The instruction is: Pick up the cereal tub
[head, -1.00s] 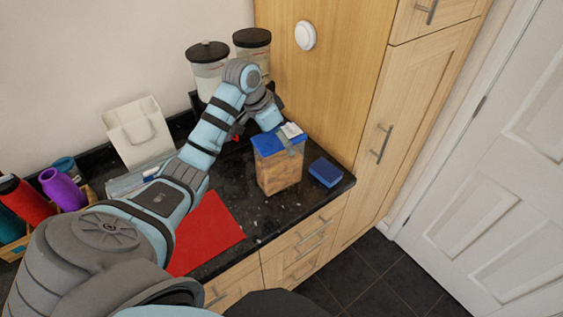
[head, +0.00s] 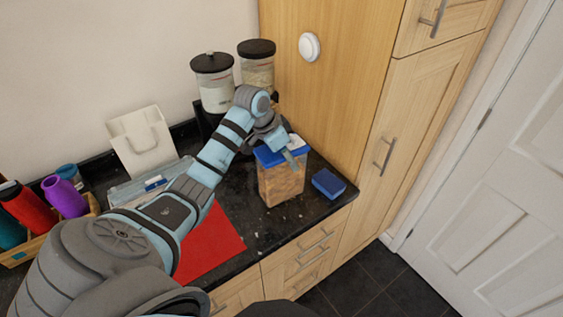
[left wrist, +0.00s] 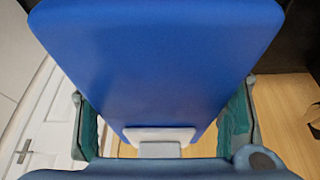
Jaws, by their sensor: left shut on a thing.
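The cereal tub (head: 282,185) is a clear box with tan contents and a blue lid, upright near the front edge of the dark counter. My left gripper (head: 289,156) is at the top of the tub, shut on it. In the left wrist view the blue lid (left wrist: 155,60) fills the middle, with the green finger pads of my left gripper (left wrist: 162,122) on either side of it. I see no clear gap under the tub. My right gripper is not in view.
A blue box (head: 329,183) lies right of the tub, near the tall wooden cabinet (head: 325,90). A red mat (head: 212,240) lies to the left, with bottles (head: 62,198) in a wooden crate at far left.

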